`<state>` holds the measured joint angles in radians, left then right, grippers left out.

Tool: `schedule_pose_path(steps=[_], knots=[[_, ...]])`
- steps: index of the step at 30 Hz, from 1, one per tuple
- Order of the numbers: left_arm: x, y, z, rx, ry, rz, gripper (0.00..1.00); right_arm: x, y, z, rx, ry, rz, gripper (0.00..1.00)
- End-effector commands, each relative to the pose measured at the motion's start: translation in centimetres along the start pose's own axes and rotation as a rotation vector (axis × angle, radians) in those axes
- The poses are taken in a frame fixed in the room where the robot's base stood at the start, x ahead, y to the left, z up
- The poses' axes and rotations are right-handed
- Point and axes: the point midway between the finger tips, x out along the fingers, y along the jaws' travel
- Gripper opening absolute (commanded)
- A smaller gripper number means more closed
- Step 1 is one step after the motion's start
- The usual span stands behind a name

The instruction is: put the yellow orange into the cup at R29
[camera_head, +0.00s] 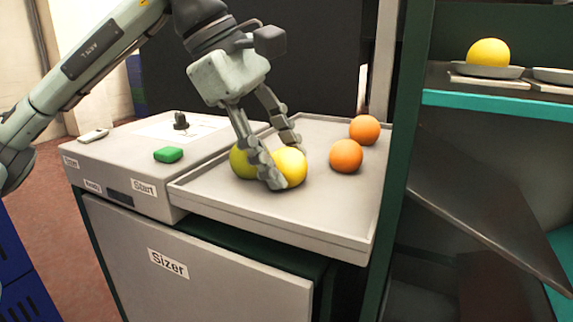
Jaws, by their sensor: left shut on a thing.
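A yellow orange (293,166) lies on the grey tray (330,224) on top of the sizer. My left gripper (284,167) reaches down from above and is shut on this yellow orange, with one finger in front of it and the other behind. A greenish-yellow orange (242,162) lies just left of it, partly hidden by the near finger. Another yellow orange (489,54) rests on a pale cup (483,71) on the shelf at the upper right. No R29 label can be read. My right gripper is not in view.
Two oranges, one nearer (346,156) and one farther (364,130), lie on the tray right of the gripper. The sizer (120,163) has a green button (168,154). A second cup (556,76) is cut off at the right edge. A dark green post (401,150) separates tray and shelf.

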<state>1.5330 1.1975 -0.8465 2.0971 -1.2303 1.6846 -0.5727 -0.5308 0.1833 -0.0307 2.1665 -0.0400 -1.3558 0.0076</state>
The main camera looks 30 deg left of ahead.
Motion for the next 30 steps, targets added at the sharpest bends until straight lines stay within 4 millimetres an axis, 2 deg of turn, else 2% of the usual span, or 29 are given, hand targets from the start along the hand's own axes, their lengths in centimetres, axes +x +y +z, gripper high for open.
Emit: schedule_pose_path(steps=[8, 15, 19, 30], knots=[[-0.6, 0.2, 0.3, 0.001, -0.002, 0.002, 0.1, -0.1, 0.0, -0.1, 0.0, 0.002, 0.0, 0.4], [-3.7, 1.2, 1.7, 0.004, -0.003, 0.003, 0.1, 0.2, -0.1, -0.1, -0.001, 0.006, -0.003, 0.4], [-6.0, 0.3, 0.2, -0.003, 0.0, 0.003, 0.1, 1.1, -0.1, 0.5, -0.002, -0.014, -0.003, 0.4], [-13.1, -2.0, -3.4, -0.002, -0.002, 0.003, 0.1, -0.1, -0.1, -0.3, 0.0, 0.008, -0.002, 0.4]])
